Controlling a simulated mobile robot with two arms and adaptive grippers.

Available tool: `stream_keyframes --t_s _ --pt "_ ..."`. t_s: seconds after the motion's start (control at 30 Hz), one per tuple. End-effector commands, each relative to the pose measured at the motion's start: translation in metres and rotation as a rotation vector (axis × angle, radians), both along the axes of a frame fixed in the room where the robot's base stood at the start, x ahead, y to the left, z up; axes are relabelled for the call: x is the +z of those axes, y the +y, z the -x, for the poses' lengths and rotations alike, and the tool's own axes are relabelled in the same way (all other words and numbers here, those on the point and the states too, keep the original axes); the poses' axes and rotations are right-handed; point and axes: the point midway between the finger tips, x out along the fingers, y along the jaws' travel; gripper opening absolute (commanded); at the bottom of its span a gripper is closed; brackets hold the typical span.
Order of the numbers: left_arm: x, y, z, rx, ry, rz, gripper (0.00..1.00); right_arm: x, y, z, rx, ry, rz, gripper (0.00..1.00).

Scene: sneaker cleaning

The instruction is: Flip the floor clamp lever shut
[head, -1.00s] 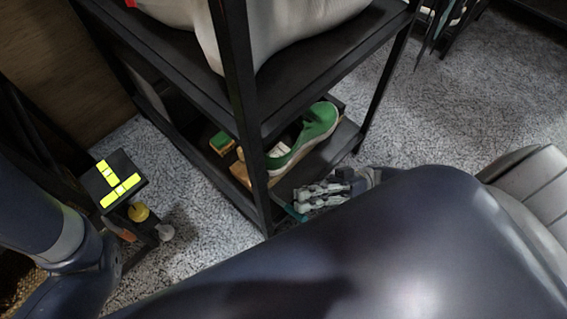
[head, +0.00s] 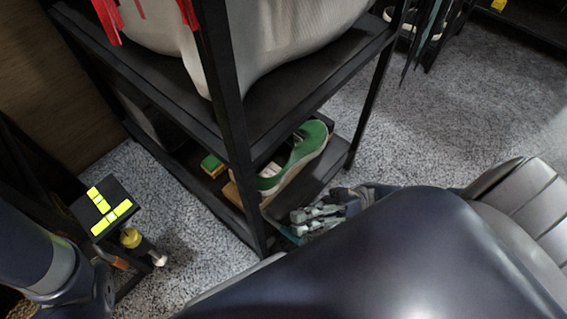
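A black block with bright yellow stripes (head: 85,211) stands low at the left, over the carpet. Beside it are a yellow knob (head: 131,238) and a short rod with a pale tip (head: 159,260); this may be the floor clamp and its lever, but I cannot tell its position. My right gripper (head: 305,216) is by the lower shelf's front edge, well to the right of the block. Its grey fingers point left, and their gap is unclear. A small teal piece shows just past them. My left arm comes in at the lower left; its gripper is out of sight.
A black shelf rack (head: 233,130) stands in the middle. Its lower shelf holds a green shoe (head: 305,150) and a green-topped brush (head: 212,165). A large pale bag (head: 270,45) sits above. Grey carpet is open to the right and between rack and block.

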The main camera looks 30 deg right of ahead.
Motion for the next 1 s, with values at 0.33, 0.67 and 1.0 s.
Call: stream_keyframes --t_s 0.33,0.67,1.0 --pt "-0.001 0.000 0.001 0.001 -0.003 -0.002 0.00 -0.021 -0.043 0.001 -0.001 0.005 0.010 0.00" --pt "-0.001 0.000 0.001 0.000 -0.004 -0.002 0.00 -0.028 -0.066 0.001 -0.001 0.000 0.004 0.00" --pt "0.000 0.000 0.001 0.000 -0.004 -0.002 0.00 -0.028 -0.067 0.001 -0.002 0.000 0.003 0.00"
